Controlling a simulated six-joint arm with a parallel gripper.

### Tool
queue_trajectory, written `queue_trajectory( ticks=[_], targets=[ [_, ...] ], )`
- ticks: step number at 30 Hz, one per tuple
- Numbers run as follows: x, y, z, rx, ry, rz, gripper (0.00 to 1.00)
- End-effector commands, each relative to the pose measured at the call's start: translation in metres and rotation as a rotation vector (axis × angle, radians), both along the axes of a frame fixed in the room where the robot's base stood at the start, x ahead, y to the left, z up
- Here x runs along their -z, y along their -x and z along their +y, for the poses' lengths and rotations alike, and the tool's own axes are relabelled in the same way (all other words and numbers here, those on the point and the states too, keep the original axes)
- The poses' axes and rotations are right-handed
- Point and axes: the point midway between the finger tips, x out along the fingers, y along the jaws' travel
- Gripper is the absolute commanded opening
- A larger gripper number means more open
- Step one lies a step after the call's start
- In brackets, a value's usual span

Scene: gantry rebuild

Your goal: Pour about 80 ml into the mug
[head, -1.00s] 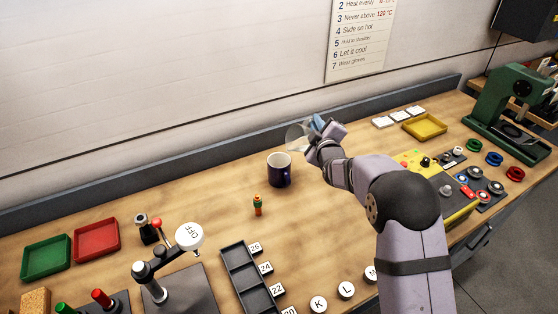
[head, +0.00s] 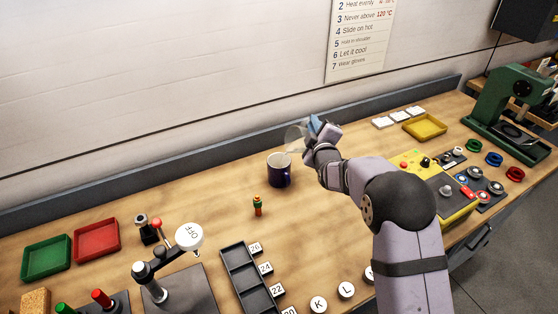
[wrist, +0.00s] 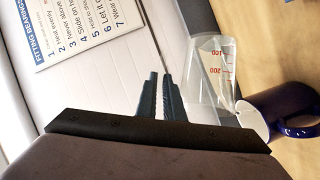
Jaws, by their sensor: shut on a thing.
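A clear beaker (head: 296,137) with red marks is tilted above the mug. In the wrist view the beaker (wrist: 212,72) has its mouth end near the mug's rim; contact cannot be told. My gripper (head: 316,124) is at the beaker's right in the head view, shut on it. The fingers (wrist: 159,85) show close together in the wrist view. The liquid level is unclear.
A small orange and green piece (head: 257,206) stands in front of the mug. A yellow control box (head: 457,205) and yellow tray (head: 425,125) are to the right. The wall ledge (head: 240,142) runs behind.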

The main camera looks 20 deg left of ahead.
Motion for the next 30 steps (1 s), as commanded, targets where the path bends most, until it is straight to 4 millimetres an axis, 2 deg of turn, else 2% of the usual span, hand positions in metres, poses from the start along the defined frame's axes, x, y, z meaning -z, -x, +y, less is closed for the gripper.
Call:
queue_trajectory(
  ticks=[30],
  targets=[
    [-0.0066, 0.0046, 0.0052, -0.001, 0.048, -0.047, 0.0]
  ],
)
